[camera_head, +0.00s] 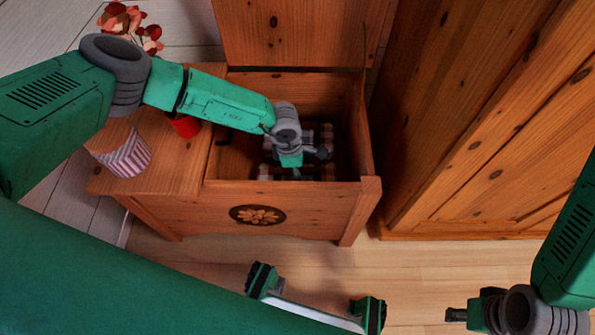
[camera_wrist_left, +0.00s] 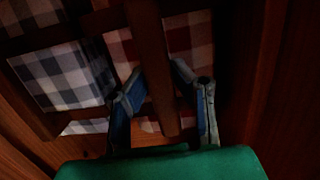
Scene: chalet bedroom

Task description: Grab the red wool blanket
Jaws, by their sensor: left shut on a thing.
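An open wooden chest (camera_head: 300,207) holds checkered cloth (camera_head: 325,135). In the left wrist view, a red-and-white checkered cloth (camera_wrist_left: 193,48), the likely red blanket, lies behind a brown wooden bar (camera_wrist_left: 150,50). A dark blue-and-white checkered cloth (camera_wrist_left: 65,75) lies to its left. My left gripper (camera_head: 318,153) is inside the chest. Its fingers (camera_wrist_left: 158,72) sit on either side of the bar, over the red cloth, and look shut on the bar; the contact is dim. My right gripper (camera_head: 468,313) is at the lower right, away from the chest; its jaws are unclear.
The chest's lid (camera_head: 295,30) stands raised at the back. A striped pot (camera_head: 127,157) and a red pot (camera_head: 184,125) stand on the wooden top to the left. A wooden cabinet (camera_head: 470,130) is close on the right.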

